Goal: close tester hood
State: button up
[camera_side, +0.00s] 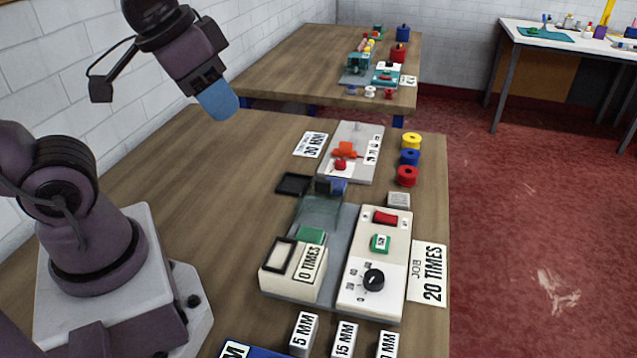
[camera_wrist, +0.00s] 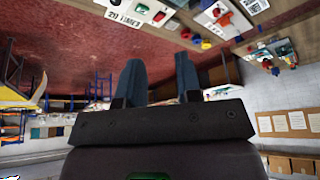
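The tester (camera_side: 341,240) stands on the wooden table in the side view, with a grey base, a cream box marked "0 TIMES" and a control panel (camera_side: 378,262). A see-through, greenish hood (camera_side: 318,214) shows at its far left part, seemingly raised, with a dark piece at its top; its exact angle is hard to tell. A green block (camera_side: 311,235) sits below it. My gripper (camera_side: 217,100) is high above the table, up and left of the tester, apart from it. In the wrist view its two blue fingers (camera_wrist: 158,70) are apart with nothing between them.
A grey plate with an orange-red clamp (camera_side: 346,150) lies behind the tester. Yellow, blue and red spools (camera_side: 408,158) stand at the right edge. Blocks marked in MM (camera_side: 344,340) stand in front. A "JOB 20 TIMES" card (camera_side: 428,272) lies at right.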

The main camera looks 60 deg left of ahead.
jog(key=shift+n+g, duration=0.4)
jog(key=shift+g, duration=0.5)
jog(key=w, duration=0.1)
jog(key=w+a+f, duration=0.1)
jog(key=w, duration=0.1)
jog(key=shift+w+a+f, duration=0.2)
jog(key=shift+a+f, duration=0.05)
jog(key=shift+a, duration=0.1)
grip_shut()
jog(key=n+g+h, duration=0.1)
jog(key=n+g, duration=0.3)
send_over(321, 201)
jog(key=a, duration=0.5)
notch_tip(321, 201, down, 8)
jog(key=f, duration=0.1)
jog(key=w+a+f+n+g+h, duration=0.2)
jog(key=w+a+f+n, duration=0.3)
jog(key=w, duration=0.4)
jog(key=shift+m, duration=0.6)
jog(key=shift+s+d+f, duration=0.75)
jog(key=shift+s+f, duration=0.3)
jog(key=shift+f, duration=0.65)
jog(key=shift+s+d+f, duration=0.7)
jog(key=shift+s+f, duration=0.3)
jog(key=shift+f, duration=0.7)
jog(key=shift+s+d+f, duration=0.75)
jog(key=shift+s+f, duration=0.3)
jog(key=shift+f, duration=0.65)
